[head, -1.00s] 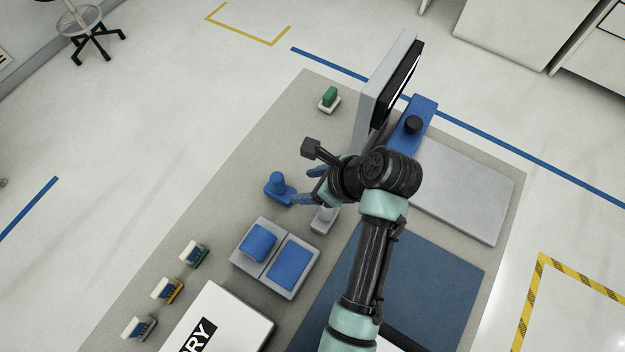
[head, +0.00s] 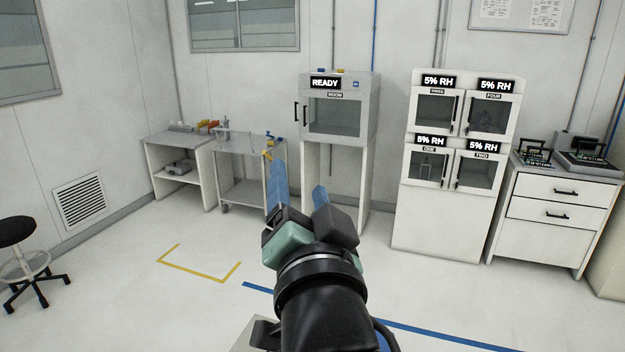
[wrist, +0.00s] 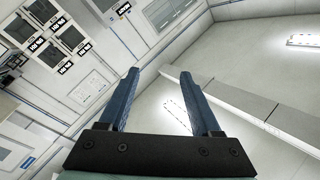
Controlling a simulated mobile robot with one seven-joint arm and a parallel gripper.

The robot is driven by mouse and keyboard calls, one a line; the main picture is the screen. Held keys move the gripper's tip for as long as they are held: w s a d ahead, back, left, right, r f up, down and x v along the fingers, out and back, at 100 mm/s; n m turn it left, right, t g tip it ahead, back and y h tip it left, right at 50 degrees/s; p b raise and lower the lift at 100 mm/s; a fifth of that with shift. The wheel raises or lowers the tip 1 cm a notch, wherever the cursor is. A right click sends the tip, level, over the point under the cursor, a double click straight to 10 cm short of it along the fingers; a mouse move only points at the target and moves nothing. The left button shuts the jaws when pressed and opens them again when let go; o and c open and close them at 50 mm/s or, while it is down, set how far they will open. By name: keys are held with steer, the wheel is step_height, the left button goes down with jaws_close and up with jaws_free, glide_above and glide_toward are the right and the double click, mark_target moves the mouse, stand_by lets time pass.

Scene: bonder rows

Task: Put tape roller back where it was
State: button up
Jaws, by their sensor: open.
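My gripper (head: 294,172) is raised in front of the head camera with its two blue fingers apart and nothing between them. In the wrist view, my gripper (wrist: 158,74) also shows open and empty, pointing up toward walls and ceiling. I cannot make out a tape roller in either current view. The worktop with small tools is almost wholly out of the head view.
A cart (head: 246,145) with small coloured items and a shelf bench (head: 180,150) stand at the back left. A cabinet marked READY (head: 338,120), a dry cabinet (head: 455,160) and a drawer unit (head: 560,215) line the wall. A stool (head: 18,235) stands left. Floor between is clear.

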steer(key=s+r+n+t+h, duration=0.1)
steer(key=s+r+n+t, duration=0.2)
steer(key=s+r, duration=0.4)
steer(key=s+d+r+n+t+h, duration=0.1)
steer(key=s+r+n+t, duration=0.2)
steer(key=r, duration=0.9)
steer(key=s+t, duration=0.2)
steer(key=s, duration=0.1)
steer(key=shift+s+d+h, duration=0.2)
steer(key=shift+s+h, duration=0.1)
steer(key=shift+s, duration=0.1)
